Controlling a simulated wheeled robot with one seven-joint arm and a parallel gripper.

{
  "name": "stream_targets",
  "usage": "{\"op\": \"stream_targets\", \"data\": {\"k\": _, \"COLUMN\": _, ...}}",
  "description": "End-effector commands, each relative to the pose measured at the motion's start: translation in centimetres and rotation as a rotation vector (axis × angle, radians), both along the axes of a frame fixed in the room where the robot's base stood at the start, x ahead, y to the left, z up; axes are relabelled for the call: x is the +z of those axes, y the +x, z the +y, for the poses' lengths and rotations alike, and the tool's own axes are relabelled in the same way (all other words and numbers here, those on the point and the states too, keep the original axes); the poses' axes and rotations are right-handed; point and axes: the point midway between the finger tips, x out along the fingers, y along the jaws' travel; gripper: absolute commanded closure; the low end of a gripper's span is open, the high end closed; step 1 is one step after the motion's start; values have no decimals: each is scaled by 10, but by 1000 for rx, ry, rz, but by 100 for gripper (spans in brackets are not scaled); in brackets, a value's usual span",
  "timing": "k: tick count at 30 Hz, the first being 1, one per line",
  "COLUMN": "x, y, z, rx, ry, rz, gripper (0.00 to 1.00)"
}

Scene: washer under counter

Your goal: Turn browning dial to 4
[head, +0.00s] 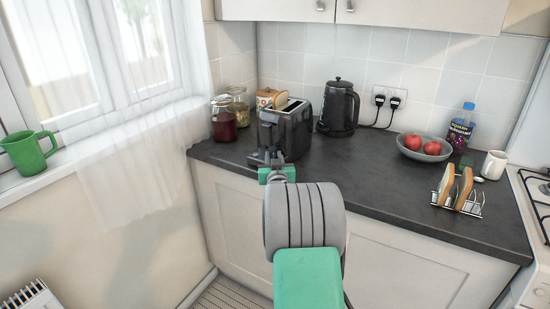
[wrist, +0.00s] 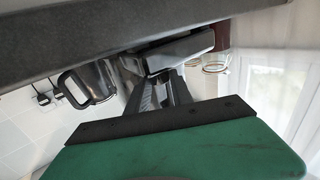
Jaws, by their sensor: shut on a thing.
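The dark toaster (head: 284,130) stands on the counter near the back corner, with a slice of bread showing at its top. Its front faces me. My gripper (head: 273,162) is at the lower front of the toaster and is shut on the browning dial there; the jaws hide the dial and its markings. In the wrist view, which is tilted nearly upside down, the gripper fingers (wrist: 162,82) reach up to the toaster's front (wrist: 181,50). I cannot read the dial's setting.
A black kettle (head: 339,108) stands right of the toaster, and glass jars (head: 224,120) stand left of it. A fruit bowl (head: 423,149), toast rack (head: 457,191) and white mug (head: 494,165) are farther right. The dark counter (head: 375,180) is clear between.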

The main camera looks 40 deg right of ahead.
Motion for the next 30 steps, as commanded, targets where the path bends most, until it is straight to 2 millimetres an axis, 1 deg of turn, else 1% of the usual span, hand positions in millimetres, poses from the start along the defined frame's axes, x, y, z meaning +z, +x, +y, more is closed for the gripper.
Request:
{"op": "stream_targets", "data": {"k": 1, "x": 0, "y": 0, "z": -1, "rx": -1, "ry": 0, "rz": 0, "gripper": 89}}
{"op": "stream_targets", "data": {"k": 5, "x": 0, "y": -1, "z": -1, "rx": -2, "ry": 0, "rz": 0, "gripper": 99}}
{"op": "stream_targets", "data": {"k": 6, "x": 0, "y": -1, "z": -1, "rx": -2, "ry": -1, "rz": 1, "gripper": 100}}
{"op": "stream_targets", "data": {"k": 14, "x": -1, "y": -1, "z": -1, "rx": -5, "ry": 0, "rz": 1, "gripper": 100}}
{"op": "stream_targets", "data": {"k": 20, "x": -2, "y": 0, "z": 0, "rx": -38, "ry": -2, "rz": 0, "gripper": 100}}
{"op": "stream_targets", "data": {"k": 26, "x": -5, "y": 3, "z": 4, "rx": -130, "ry": -3, "rz": 0, "gripper": 100}}
{"op": "stream_targets", "data": {"k": 30, "x": -10, "y": 6, "z": 6, "rx": -231, "ry": -1, "rz": -2, "gripper": 100}}
